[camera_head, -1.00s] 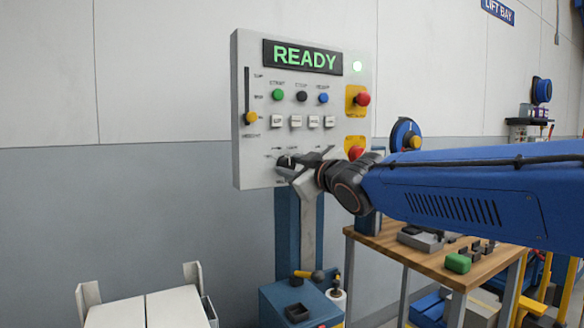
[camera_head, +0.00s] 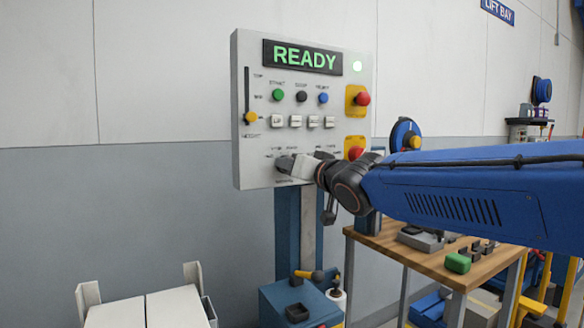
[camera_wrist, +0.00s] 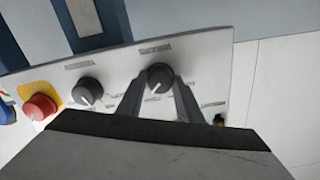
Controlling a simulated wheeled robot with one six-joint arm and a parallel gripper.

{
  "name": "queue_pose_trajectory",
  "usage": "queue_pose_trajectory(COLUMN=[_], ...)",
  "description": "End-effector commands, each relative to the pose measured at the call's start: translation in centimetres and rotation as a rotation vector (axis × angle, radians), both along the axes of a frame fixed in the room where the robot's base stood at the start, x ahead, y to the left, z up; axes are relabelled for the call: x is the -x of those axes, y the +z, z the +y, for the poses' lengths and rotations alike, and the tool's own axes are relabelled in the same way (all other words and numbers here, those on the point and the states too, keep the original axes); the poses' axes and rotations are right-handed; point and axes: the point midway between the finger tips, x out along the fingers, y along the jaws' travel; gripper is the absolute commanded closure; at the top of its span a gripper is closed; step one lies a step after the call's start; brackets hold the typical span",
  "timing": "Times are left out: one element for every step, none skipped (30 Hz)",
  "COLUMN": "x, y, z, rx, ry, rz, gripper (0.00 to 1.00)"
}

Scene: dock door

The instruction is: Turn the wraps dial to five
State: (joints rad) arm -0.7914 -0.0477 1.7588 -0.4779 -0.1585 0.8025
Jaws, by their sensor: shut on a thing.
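The control panel (camera_head: 250,150) shows a READY display (camera_head: 301,57). My gripper (camera_head: 287,164) is at the panel's lower left. In the wrist view, my gripper (camera_wrist: 159,88) is shut on a dark round dial (camera_wrist: 159,74), one finger on each side. A white pointer line shows on the dial, towards the gripper body. A second dark dial (camera_wrist: 88,92) stands apart to the left in the wrist view. My gripper mostly hides the dials in the head view.
A slider with a yellow knob (camera_head: 251,118), several buttons and two red buttons on yellow plates (camera_head: 362,99) are on the panel. A workbench (camera_head: 415,255) stands at the right under my arm. A blue cabinet (camera_head: 275,305) is below. The wall at left is clear.

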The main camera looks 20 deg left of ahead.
Motion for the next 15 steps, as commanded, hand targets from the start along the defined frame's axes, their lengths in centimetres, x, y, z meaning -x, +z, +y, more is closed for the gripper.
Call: queue_pose_trajectory(x=[-0.02,-0.02,-0.02,-0.02,-0.02,-0.02,-0.02,-0.02,-0.03,-0.03,-0.02,-0.02,-0.02,-0.02,-0.02], y=[-0.18,-0.18,-0.18,-0.18,-0.18,-0.18,-0.19,-0.19,-0.19,-0.19,-0.20,-0.20,-0.20,-0.20,-0.20], z=[0.01,0.01,0.01,0.01,0.01,0.01,0.01,0.01,0.02,0.02,0.02,0.02,0.02,0.02,0.02], rx=[-0.017,-0.028,-0.043,-0.054,-0.064,-0.076,-0.084,-0.092,-0.100,-0.106,-0.111,-0.117,-0.121,-0.124,-0.127], ry=[0.000,0.000,-0.001,-0.001,-0.001,-0.001,-0.001,-0.001,-0.001,-0.001,-0.001,-0.001,-0.001,-0.001,-0.001], rz=[0.025,0.038,0.056,0.069,0.080,0.094,0.103,0.113,0.122,0.129,0.135,0.143,0.147,0.151,0.154], gripper=[0.90,0.90,0.90,0.90,0.90,0.90,0.90,0.90,0.90,0.90,0.90,0.90,0.90,0.90,0.90])
